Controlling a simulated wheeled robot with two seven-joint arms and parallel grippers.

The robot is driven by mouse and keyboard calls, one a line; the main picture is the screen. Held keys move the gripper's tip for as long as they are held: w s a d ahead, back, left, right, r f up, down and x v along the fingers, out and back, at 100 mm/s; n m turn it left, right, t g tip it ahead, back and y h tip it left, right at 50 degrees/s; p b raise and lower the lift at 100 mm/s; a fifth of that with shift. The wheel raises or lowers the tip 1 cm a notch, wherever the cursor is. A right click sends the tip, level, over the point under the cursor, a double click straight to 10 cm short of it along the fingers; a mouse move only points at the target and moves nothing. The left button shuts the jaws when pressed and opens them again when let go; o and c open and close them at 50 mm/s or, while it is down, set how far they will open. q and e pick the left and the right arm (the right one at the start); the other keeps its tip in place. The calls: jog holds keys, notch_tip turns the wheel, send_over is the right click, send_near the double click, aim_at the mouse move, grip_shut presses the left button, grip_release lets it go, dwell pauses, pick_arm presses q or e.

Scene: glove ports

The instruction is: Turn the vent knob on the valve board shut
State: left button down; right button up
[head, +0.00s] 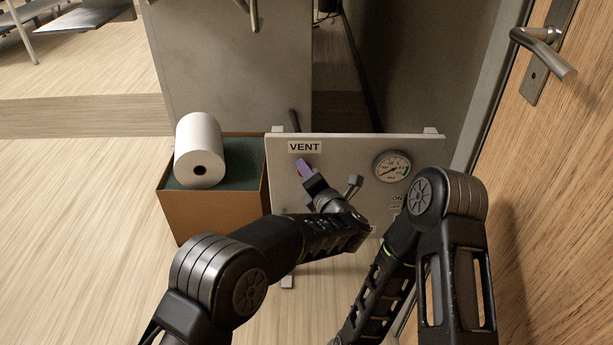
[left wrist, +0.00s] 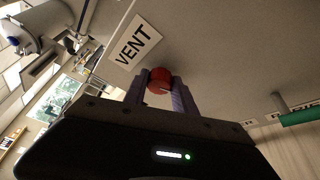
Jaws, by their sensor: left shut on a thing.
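The valve board (head: 335,148) is a pale upright panel with a black-on-white VENT label (head: 304,147) at its upper left. The red vent knob (left wrist: 159,80) sits just below that label, and in the left wrist view it is between the two purple fingers. My left gripper (head: 304,168) is shut on the knob, with a finger on each side of it. In the head view the gripper and wrist hide nearly all of the knob. My right arm bends down at the lower right, and its gripper does not show.
A round gauge (head: 392,166) is on the board's right side. A green-gripped handle (left wrist: 298,117) shows in the left wrist view. A box (head: 212,210) with a white roll (head: 199,149) stands left of the board. A wooden door (head: 555,190) closes off the right.

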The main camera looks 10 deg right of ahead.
pick_arm(q)
jog(key=m+t+b, duration=0.1)
jog(key=m+b, duration=0.1)
jog(key=m, duration=0.1)
jog(key=shift+d+f+y, duration=0.1)
jog(key=shift+f+y, duration=0.1)
jog(key=shift+y, duration=0.2)
jog(key=shift+m, duration=0.3)
jog(key=c, duration=1)
grip_release()
jog(key=shift+r, duration=0.1)
